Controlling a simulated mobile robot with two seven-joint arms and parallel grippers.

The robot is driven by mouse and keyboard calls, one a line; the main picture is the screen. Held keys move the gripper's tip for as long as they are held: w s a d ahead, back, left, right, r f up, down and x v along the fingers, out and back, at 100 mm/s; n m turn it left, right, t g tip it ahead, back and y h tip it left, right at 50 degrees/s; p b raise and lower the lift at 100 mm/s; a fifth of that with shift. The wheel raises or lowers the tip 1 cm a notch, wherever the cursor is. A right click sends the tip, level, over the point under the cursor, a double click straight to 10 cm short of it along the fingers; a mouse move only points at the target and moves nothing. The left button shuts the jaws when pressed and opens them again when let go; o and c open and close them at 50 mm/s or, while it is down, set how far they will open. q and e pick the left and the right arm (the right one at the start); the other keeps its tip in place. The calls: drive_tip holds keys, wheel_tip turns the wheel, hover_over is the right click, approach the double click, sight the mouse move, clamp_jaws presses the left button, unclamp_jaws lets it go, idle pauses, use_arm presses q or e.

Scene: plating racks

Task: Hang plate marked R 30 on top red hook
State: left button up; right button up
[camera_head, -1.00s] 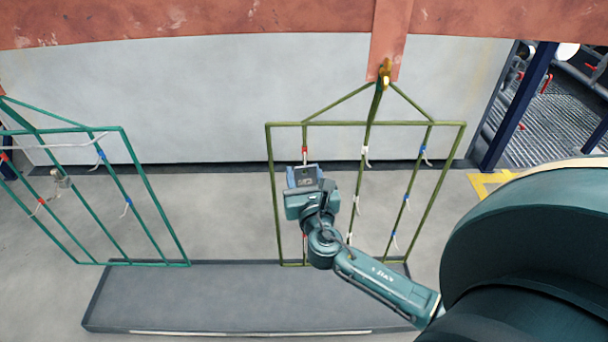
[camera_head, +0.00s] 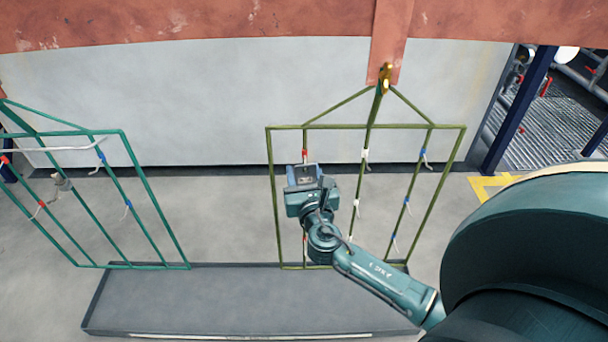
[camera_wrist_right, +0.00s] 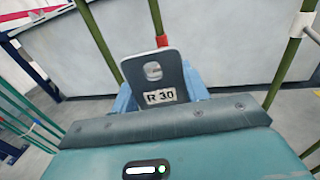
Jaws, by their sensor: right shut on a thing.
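A small grey plate (camera_wrist_right: 158,82) with a hole near its top and the label R 30 stands upright in my right gripper (camera_wrist_right: 160,98). The gripper's blue jaws are shut on it. In the head view the plate (camera_head: 305,173) and right gripper (camera_head: 304,182) are at the left part of the olive-green rack (camera_head: 274,190). The top red hook (camera_head: 304,155) is on that rack's left inner bar, just above the plate. In the wrist view the red hook (camera_wrist_right: 162,41) shows just above the plate's top edge. I cannot tell whether they touch. My left gripper is not in view.
White hooks (camera_head: 365,154) and blue hooks (camera_head: 423,153) sit on the rack's other bars. A second, teal rack (camera_head: 155,195) hangs at the left. A grey low tray (camera_head: 95,300) lies below. A rusty beam (camera_head: 200,18) crosses above.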

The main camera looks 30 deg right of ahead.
drive_tip(key=shift+w+d+f, duration=0.1)
drive_tip(key=shift+w, duration=0.05)
drive_tip(key=shift+w+d+f, duration=0.15)
drive_tip(key=shift+w, duration=0.15)
idle(0.5)
drive_tip(key=shift+w+d+f+b, duration=0.15)
drive_tip(key=shift+w+f+b, duration=0.05)
drive_tip(key=shift+f+b, duration=0.15)
idle(0.4)
drive_tip(key=o, duration=1.1)
drive_tip(key=shift+o, duration=0.2)
drive_tip(key=shift+s, duration=0.1)
